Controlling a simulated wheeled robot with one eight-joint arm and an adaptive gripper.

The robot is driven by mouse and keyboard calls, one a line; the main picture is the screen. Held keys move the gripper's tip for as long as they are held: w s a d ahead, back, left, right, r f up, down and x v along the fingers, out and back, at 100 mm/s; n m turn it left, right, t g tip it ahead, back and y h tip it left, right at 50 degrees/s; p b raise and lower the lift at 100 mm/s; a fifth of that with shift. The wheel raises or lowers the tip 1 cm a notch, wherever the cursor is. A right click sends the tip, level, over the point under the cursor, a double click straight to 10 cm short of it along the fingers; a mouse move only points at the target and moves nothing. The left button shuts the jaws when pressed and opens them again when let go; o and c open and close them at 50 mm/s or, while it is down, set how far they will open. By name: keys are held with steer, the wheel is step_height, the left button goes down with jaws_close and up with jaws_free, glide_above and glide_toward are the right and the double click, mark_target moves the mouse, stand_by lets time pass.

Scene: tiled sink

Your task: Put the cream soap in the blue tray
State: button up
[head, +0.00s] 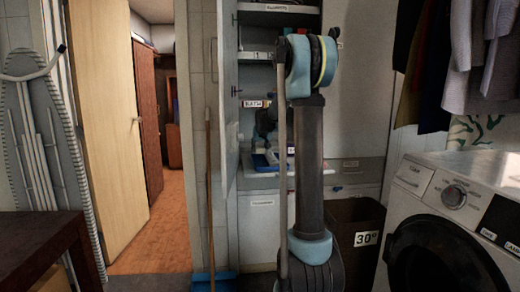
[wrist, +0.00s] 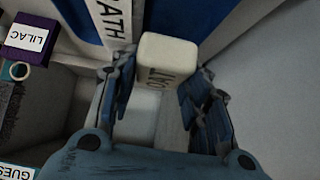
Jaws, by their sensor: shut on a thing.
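The cream soap (wrist: 168,50), a pale rounded block marked "OAT", is between the two fingers of my gripper (wrist: 163,85) in the wrist view. My gripper is shut on it. A blue surface (wrist: 182,15), apparently the blue tray, lies beyond the soap at the top of the wrist view, with a white "BATH" label in front of it. I cannot tell the gap between soap and blue surface. A blue and white item (head: 259,161) shows low in the cupboard.
A purple box (wrist: 28,42) labelled "LILAC" stands left in the wrist view, with a dark item below it. In the head view, the open cupboard door (head: 230,100) stands left of my arm. A dark bin (head: 357,225) and a washing machine (head: 450,225) are at right.

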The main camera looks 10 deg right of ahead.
steer(key=shift+s+d+f, duration=0.1)
steer(key=shift+s+f, duration=0.1)
steer(key=shift+f, duration=0.1)
steer(key=o, duration=1.2)
steer(key=shift+f, duration=0.1)
steer(key=shift+c, duration=0.2)
steer(key=shift+o, duration=0.5)
steer(key=shift+w+f, duration=0.15)
steer(key=shift+w, duration=0.05)
steer(key=shift+r, duration=0.6)
steer(key=v, duration=1.2)
steer(key=s+f+g, duration=0.2)
steer(key=s+f, duration=0.7)
steer(key=s, duration=0.7)
steer(key=s+d+f+g, duration=0.1)
steer(key=s+f+g, duration=0.1)
steer(key=s+f, duration=0.7)
steer(key=s+d+f+g, duration=0.1)
steer(key=s+f, duration=0.8)
steer(key=s, duration=1.5)
steer(key=shift+s+d+f+g, duration=0.2)
steer(key=shift+s+f+g, duration=0.1)
steer(key=shift+g, duration=0.6)
